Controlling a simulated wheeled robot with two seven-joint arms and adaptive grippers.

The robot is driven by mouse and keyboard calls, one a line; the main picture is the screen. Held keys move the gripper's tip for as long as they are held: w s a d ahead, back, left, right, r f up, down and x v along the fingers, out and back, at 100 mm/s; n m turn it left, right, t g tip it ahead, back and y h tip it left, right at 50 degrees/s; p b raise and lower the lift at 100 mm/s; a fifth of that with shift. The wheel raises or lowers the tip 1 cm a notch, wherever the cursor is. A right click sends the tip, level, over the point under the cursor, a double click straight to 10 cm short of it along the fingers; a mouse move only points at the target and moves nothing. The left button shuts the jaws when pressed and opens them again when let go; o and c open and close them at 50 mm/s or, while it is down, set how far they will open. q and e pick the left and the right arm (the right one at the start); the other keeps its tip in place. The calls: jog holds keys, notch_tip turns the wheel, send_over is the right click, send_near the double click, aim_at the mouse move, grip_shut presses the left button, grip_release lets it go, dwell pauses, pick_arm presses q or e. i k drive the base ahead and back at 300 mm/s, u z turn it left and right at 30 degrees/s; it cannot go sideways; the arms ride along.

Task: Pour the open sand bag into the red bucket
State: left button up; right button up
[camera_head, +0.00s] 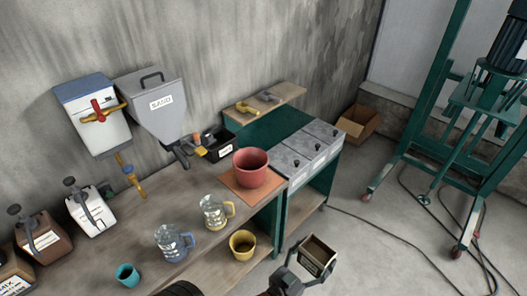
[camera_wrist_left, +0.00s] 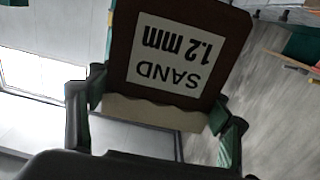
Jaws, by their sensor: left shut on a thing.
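The red bucket (camera_head: 251,171) stands upright on an orange mat (camera_head: 229,181) near the right end of the workbench. My left gripper (camera_head: 312,266) is shut on the open sand bag (camera_head: 318,249), in front of the bench and to the lower right of the bucket. The bag's open top shows in the head view, and the bag is apart from the bucket. In the left wrist view, the brown bag (camera_wrist_left: 122,45) with its white "SAND 1.2 mm" label sits between the fingers (camera_wrist_left: 160,125). My right gripper is not in view.
A yellow bucket (camera_head: 243,245) is below the bench's front edge. A grey sand hopper (camera_head: 158,110) hangs on the wall. Grey-topped cabinets (camera_head: 305,155) adjoin the bucket's right.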

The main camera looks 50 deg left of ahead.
aim_at(250, 164)
jog(key=i, duration=2.75)
jog(key=u, duration=3.1)
jog(key=i, duration=0.45)
jog(key=z, duration=0.05)
